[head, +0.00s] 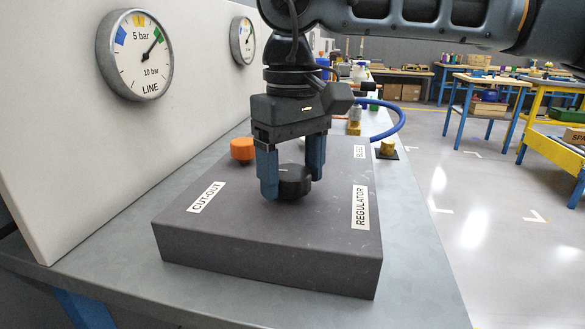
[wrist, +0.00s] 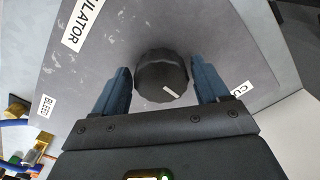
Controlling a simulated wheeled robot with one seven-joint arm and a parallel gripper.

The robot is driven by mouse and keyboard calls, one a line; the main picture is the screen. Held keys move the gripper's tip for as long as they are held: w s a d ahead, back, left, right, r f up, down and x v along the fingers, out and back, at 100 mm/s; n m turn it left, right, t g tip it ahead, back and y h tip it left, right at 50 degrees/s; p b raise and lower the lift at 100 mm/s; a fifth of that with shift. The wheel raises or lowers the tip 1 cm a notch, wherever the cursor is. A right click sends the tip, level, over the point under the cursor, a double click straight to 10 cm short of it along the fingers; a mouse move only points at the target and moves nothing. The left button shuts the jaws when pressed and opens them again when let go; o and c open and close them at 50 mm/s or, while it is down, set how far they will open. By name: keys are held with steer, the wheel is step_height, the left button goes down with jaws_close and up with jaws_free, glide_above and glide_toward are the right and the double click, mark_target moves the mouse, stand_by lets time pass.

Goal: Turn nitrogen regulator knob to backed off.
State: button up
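The black regulator knob (wrist: 163,78) stands on the dark grey block, beside the label REGULATOR (head: 360,208). It has a ribbed rim and a white pointer mark. In the wrist view the mark slants towards the CUT-OUT side, at the lower right. My gripper (head: 291,184) points down with its two blue fingers on opposite sides of the knob. The near finger hides part of the knob in the head view.
The dark block (head: 265,263) also carries an orange knob (head: 242,149) and labels CUT-OUT and BLEED. A second gauge (head: 243,41) is on the white panel. A brass fitting (head: 388,147) and a blue hose (head: 400,117) are beyond the block.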

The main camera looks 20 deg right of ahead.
mark_target(294, 173)
steer(key=shift+o, duration=1)
step_height(294, 173, up, 8)
steer(key=shift+f+p, duration=0.1)
steer(key=shift+p, duration=0.45)
steer(key=shift+s, duration=0.1)
